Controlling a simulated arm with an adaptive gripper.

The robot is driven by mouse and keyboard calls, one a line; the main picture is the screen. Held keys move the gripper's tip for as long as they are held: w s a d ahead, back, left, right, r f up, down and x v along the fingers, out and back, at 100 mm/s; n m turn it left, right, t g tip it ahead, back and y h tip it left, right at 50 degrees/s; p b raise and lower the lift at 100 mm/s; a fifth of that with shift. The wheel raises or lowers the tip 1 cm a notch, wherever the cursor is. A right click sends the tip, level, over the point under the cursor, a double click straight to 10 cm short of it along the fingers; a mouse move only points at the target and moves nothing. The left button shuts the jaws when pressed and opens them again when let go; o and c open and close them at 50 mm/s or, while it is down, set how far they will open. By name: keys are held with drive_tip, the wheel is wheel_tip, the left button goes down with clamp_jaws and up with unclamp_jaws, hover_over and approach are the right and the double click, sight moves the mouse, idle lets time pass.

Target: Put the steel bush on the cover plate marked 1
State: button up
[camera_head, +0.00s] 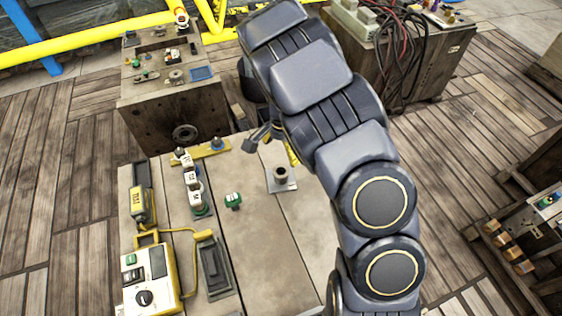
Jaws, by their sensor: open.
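A grey, hollow, round piece, which looks like the steel bush (281,173), stands upright on a small square grey plate (284,187) on the wooden bench. I cannot tell whether the two are separate parts, and I can read no mark 1 on the plate. My gripper (265,140) is partly hidden behind my arm. It is open, with nothing seen between its fingers, above the bench's far edge and beyond the round piece. Several white labelled pieces (192,178) stand in a row to the left; their marks are too small to read for sure.
A green-topped piece (233,200) stands mid-bench. A yellow bar (205,149) lies at the bench's far edge. A yellow-edged meter (150,281) and a dark tray (214,264) are at the front left. A wooden block with parts (150,110) stands beyond. The bench's middle front is clear.

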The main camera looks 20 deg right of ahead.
drive_tip(key=s+a+r+n, duration=0.3)
drive_tip(key=s+r+n, duration=0.1)
drive_tip(key=s+r, duration=0.85)
drive_tip(key=s+a+r+n, duration=0.2)
drive_tip(key=s+r+n, duration=0.1)
drive_tip(key=s, duration=0.5)
drive_tip(key=s+a+r+n+g, duration=0.1)
drive_tip(key=s+r+n, duration=0.2)
drive_tip(key=s+n, duration=0.3)
drive_tip(key=s, duration=0.2)
drive_tip(key=shift+s+a+r+g, duration=0.3)
drive_tip(key=shift+s+a+r, duration=0.1)
